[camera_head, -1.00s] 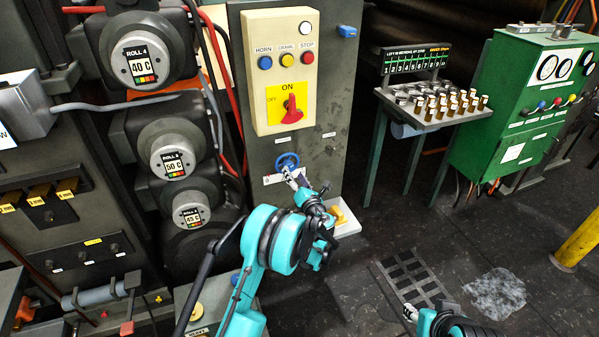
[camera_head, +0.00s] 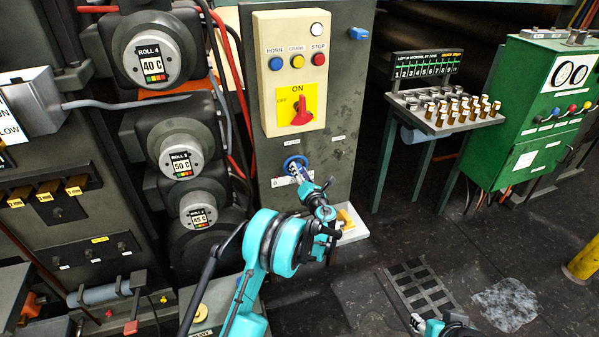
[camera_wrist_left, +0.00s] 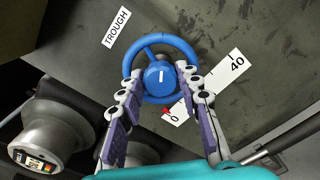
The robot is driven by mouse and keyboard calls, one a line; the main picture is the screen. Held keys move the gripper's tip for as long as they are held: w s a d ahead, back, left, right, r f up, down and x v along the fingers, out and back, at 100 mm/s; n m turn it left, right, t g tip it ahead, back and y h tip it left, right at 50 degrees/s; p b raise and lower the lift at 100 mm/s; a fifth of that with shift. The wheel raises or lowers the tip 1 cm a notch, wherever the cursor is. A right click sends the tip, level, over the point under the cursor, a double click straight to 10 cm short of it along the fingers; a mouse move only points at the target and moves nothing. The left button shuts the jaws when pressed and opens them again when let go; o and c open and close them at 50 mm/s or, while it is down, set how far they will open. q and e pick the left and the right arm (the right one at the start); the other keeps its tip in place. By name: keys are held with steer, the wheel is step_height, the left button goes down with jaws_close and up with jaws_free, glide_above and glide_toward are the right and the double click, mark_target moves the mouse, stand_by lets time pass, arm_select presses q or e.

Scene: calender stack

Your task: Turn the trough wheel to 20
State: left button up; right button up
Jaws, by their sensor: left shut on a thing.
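The blue trough wheel (camera_head: 295,162) is low on the grey panel, below the yellow ON/OFF switch. In the left wrist view the wheel (camera_wrist_left: 184,48) has a hub with a white line pointing up, beside a TROUGH label (camera_wrist_left: 116,27). A white scale (camera_wrist_left: 213,86) shows 0 and 40, and a red pointer (camera_wrist_left: 167,111) sits near 0. My left gripper (camera_head: 302,176) is shut on the wheel, with its fingers (camera_wrist_left: 160,92) on either side of the hub and lower rim. My right gripper (camera_head: 417,322) is at the bottom edge, away from the wheel; its jaws are too small to read.
A white tray with a yellow thing (camera_head: 347,218) stands below the panel, close to my left arm. Roll units (camera_head: 181,162) stand to the left. A rack table (camera_head: 445,110) and a green cabinet (camera_head: 545,120) are on the right. The dark floor before them is mostly open.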

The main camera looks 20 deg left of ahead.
arm_select(q)
steer(key=shift+n, duration=0.3)
